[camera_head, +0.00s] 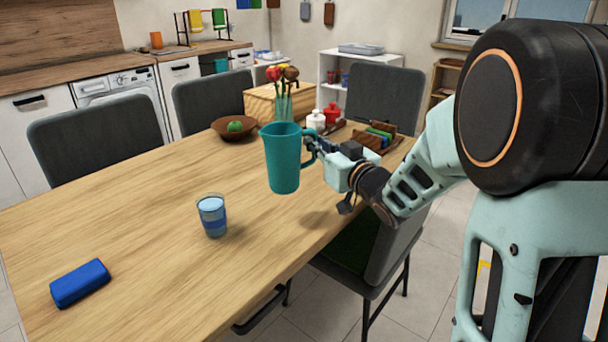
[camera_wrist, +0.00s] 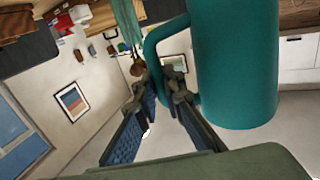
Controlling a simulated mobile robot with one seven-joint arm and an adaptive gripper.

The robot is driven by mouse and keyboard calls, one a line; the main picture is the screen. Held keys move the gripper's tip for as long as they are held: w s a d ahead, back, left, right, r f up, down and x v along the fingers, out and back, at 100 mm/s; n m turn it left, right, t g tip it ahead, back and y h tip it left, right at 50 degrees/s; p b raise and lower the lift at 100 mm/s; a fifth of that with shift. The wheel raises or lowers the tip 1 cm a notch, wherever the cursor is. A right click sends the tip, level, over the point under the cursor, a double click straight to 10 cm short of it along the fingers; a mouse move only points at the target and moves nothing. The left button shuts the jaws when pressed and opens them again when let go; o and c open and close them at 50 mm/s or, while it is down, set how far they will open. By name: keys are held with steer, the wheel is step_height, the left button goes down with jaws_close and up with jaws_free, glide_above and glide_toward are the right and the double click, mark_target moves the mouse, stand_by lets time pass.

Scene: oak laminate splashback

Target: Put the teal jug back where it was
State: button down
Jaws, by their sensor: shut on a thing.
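The teal jug (camera_head: 282,162) is upright in the head view, over the right part of the wooden table (camera_head: 150,215). A shadow lies on the table to its lower right, and the jug looks raised above the top. My gripper (camera_head: 314,147) reaches in from the right and is shut on the jug's handle. In the wrist view the jug (camera_wrist: 235,65) fills the upper right, with its handle on the left. My gripper's fingers (camera_wrist: 163,88) close in at the lower part of that handle. The inside of the jug is hidden.
A blue-banded glass (camera_head: 212,217) stands in front of the jug, to its left. A blue case (camera_head: 80,284) lies near the front left. The table's left-middle is clear.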

steer(key=w+a+f+b, duration=0.1)
steer(key=w+f+b, duration=0.2)
steer(key=w+f, duration=0.6)
steer(key=shift+a+f, duration=0.3)
steer(key=shift+f, duration=0.6)
steer(key=shift+f+b, duration=0.15)
steer(key=shift+b, duration=0.25)
steer(key=c, duration=2)
jaws_free()
steer(key=shift+c, duration=0.2)
